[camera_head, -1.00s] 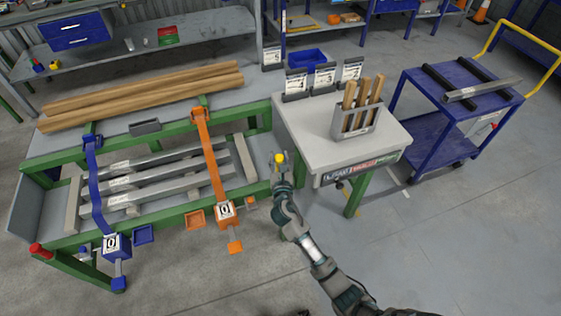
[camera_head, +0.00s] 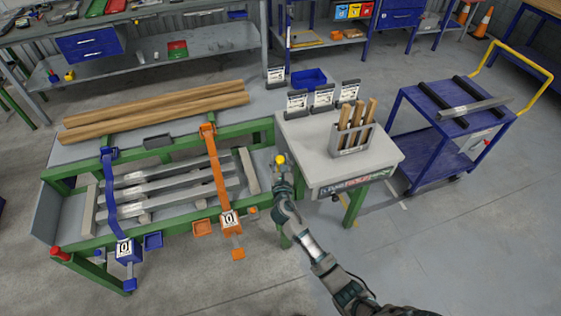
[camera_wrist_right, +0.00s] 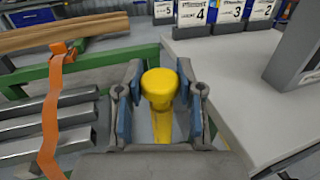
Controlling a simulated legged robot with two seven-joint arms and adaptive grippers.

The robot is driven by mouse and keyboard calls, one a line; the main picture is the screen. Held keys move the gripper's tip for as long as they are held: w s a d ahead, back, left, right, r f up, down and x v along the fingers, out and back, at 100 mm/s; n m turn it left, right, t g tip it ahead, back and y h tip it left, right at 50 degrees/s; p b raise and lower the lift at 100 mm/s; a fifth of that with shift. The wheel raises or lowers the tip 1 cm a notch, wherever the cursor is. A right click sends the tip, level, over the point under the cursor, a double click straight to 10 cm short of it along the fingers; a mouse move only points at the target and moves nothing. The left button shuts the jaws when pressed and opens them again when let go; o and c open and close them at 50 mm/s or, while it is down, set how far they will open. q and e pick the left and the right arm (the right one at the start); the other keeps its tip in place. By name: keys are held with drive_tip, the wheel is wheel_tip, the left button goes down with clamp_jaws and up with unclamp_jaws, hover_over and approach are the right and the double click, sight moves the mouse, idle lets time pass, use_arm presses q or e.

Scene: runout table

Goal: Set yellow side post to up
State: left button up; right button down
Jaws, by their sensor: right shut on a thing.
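The yellow side post (camera_head: 280,160) stands at the right end of the green runout table, in the gap beside the light worktop. In the right wrist view the yellow post (camera_wrist_right: 159,90) has a round, wider head on a narrower stem, and looks upright. My right gripper (camera_head: 281,170) is shut on it, with a blue-padded finger on each side of the head in the wrist view (camera_wrist_right: 160,110). The lower end of the post is hidden by the gripper. My left gripper is not in view.
Grey bars (camera_head: 160,180) lie on the green table (camera_head: 180,133) under a blue strap (camera_head: 110,190) and an orange strap (camera_head: 215,165). Wooden beams (camera_head: 155,108) lie behind. A light worktop (camera_head: 305,145) with a holder of wooden-handled tools (camera_head: 352,140) stands close on the right.

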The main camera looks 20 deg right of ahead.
idle(0.4)
drive_tip(key=c, duration=0.7)
unclamp_jaws()
drive_tip(key=shift+w, duration=0.1)
drive_tip(key=v, duration=1.2)
